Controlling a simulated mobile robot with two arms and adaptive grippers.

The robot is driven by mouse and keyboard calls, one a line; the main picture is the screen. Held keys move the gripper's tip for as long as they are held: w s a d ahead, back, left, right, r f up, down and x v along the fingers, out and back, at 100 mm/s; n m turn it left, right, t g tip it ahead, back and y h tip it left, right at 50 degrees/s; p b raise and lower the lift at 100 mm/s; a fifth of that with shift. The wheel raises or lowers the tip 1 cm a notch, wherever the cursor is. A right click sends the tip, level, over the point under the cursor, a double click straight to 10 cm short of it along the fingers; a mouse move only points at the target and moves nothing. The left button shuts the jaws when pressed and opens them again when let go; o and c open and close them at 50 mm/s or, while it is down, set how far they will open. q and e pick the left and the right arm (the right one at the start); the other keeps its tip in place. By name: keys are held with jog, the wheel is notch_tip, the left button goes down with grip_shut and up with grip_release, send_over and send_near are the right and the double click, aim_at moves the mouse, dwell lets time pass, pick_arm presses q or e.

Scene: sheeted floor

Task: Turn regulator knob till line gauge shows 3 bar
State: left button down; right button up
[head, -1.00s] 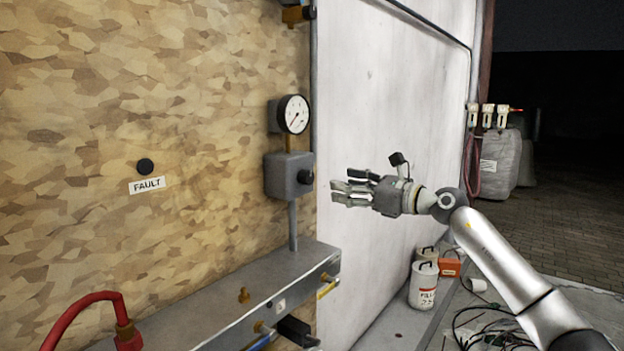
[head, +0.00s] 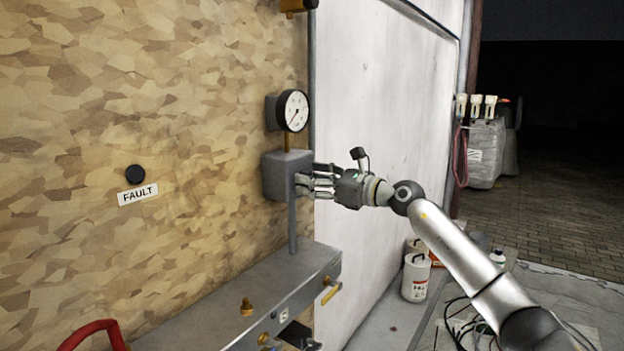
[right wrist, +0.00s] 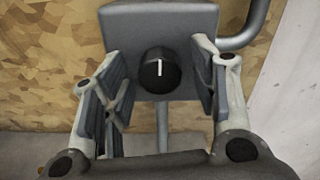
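The regulator (head: 284,176) is a grey box on the wooden wall, with the line gauge (head: 293,111), a round white dial, above it. The gauge needle points to the lower left; its numbers are too small to read. The black regulator knob (right wrist: 160,70) shows in the right wrist view with its white mark upright. My right gripper (head: 305,183) is at the front of the regulator and hides the knob in the head view. In the right wrist view its fingers (right wrist: 160,92) are open on either side of the knob, with gaps on both sides. My left gripper is not in view.
A black button (head: 135,174) sits above a FAULT label (head: 138,194) on the wall. A grey manifold (head: 268,300) with brass fittings and a red hose (head: 95,332) lies below. White canisters (head: 416,277) and cables stand on the floor at right.

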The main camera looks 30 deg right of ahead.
jog(key=c, duration=0.9)
pick_arm(q)
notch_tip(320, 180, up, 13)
jog(key=p, duration=1.3)
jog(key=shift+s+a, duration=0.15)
pick_arm(e)
jog(key=shift+r+m, duration=0.1)
jog(key=shift+m, duration=6.8)
jog(key=o, duration=1)
jog(key=shift+w, duration=0.1)
